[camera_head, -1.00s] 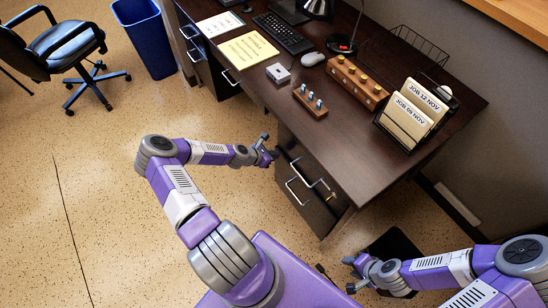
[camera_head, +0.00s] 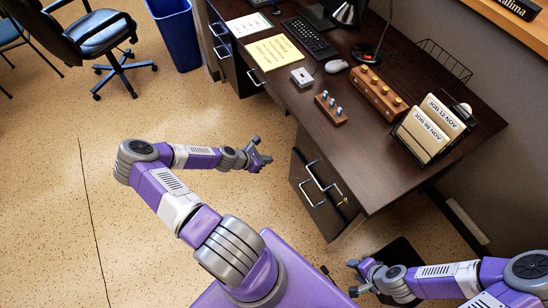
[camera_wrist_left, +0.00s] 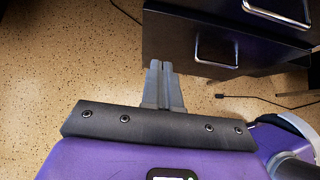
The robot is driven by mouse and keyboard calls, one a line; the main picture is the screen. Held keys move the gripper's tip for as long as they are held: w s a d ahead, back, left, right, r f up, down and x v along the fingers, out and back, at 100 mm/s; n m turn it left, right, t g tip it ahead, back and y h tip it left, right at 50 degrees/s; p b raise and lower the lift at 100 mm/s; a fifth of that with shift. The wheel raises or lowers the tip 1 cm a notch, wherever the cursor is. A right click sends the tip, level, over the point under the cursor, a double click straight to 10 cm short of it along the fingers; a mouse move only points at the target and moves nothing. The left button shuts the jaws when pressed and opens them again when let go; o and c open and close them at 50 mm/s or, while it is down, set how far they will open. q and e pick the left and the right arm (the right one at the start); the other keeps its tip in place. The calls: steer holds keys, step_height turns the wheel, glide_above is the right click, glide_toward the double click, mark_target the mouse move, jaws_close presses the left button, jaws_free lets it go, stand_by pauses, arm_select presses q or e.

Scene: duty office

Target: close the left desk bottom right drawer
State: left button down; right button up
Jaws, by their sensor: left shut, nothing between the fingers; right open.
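The desk's near drawer pedestal (camera_head: 302,160) stands under the right end of the dark desk, with silver handles on its front. My right gripper (camera_head: 353,277) is open and empty, low near the desk's near end.
The desk top (camera_head: 350,150) carries a keyboard, mouse, papers, wooden blocks and a file holder. A second pedestal (camera_head: 222,50) stands at the far end. A blue bin (camera_head: 176,35) and a wheeled chair (camera_head: 95,40) are at the back left. The floor at left is clear.

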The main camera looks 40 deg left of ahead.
arm_select(q)
steer(key=s+d+f+n+g+h, duration=0.1)
steer(key=s+d+f+n+h, duration=0.1)
steer(key=s+d+f+h, duration=0.4)
steer(key=n+t+y+b, duration=0.25)
steer(key=n+t, duration=0.65)
steer(key=n, duration=0.7)
glide_toward(313, 183)
steer(key=shift+y, duration=0.25)
steer(key=b+x, duration=0.1)
steer(key=x, duration=0.6)
steer(key=shift+s+d, duration=0.15)
steer(key=shift+d, duration=0.05)
